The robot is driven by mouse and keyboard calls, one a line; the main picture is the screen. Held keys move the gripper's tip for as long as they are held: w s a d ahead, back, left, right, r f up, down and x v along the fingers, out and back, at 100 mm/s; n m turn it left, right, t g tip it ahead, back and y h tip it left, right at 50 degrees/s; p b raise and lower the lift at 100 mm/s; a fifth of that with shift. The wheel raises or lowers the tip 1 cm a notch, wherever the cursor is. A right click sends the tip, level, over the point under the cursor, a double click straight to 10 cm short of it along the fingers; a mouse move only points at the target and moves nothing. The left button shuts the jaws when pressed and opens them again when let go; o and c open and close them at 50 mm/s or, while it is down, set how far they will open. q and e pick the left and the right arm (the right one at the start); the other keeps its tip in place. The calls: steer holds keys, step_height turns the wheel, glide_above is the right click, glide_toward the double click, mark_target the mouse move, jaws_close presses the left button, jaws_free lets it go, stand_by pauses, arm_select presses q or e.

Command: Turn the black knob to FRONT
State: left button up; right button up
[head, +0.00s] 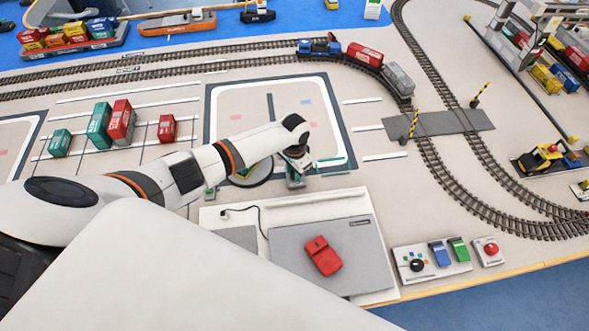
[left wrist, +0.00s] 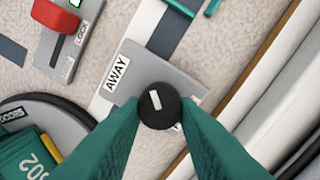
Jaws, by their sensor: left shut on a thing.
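In the left wrist view the black knob (left wrist: 158,107) sits on a grey plate (left wrist: 150,66) with a label reading AWAY (left wrist: 117,72). Its white mark points up the picture, tilted slightly left. No FRONT label is readable. The teal fingers of my left gripper (left wrist: 160,118) are shut on the knob, one on each side. In the head view my left gripper (head: 295,178) reaches down beside a round turntable at the near edge of the framed pad; the knob is hidden there. My right gripper is not in view.
A red lever (left wrist: 56,17) with a LOCK label stands near the knob. A green container (left wrist: 28,158) lies at the lower left. In the head view, a grey laptop-like panel (head: 295,250) with a red object (head: 322,256) and a button box (head: 432,260) are nearer. Tracks (head: 455,180) curve right.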

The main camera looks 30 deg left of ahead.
arm_select(q)
steer(key=m, duration=0.3)
steer(key=shift+m, duration=0.4)
steer(key=m, duration=0.3)
steer(key=shift+w+a, duration=0.1)
steer(key=shift+w, duration=0.05)
steer(key=m+b, duration=0.1)
steer(key=m, duration=0.6)
steer(key=shift+w, duration=0.1)
steer(key=m+b, duration=0.1)
steer(key=m, duration=0.2)
steer(key=shift+w+m, duration=0.1)
steer(key=shift+m, duration=0.2)
steer(key=m+b, duration=0.1)
steer(key=m, duration=0.2)
steer(key=shift+m, duration=0.3)
steer(key=m+b, duration=0.2)
steer(key=m, duration=0.2)
steer(key=shift+w, duration=0.1)
steer(key=shift+m+b, duration=0.3)
steer(key=shift+m, duration=1)
steer(key=shift+r, duration=0.1)
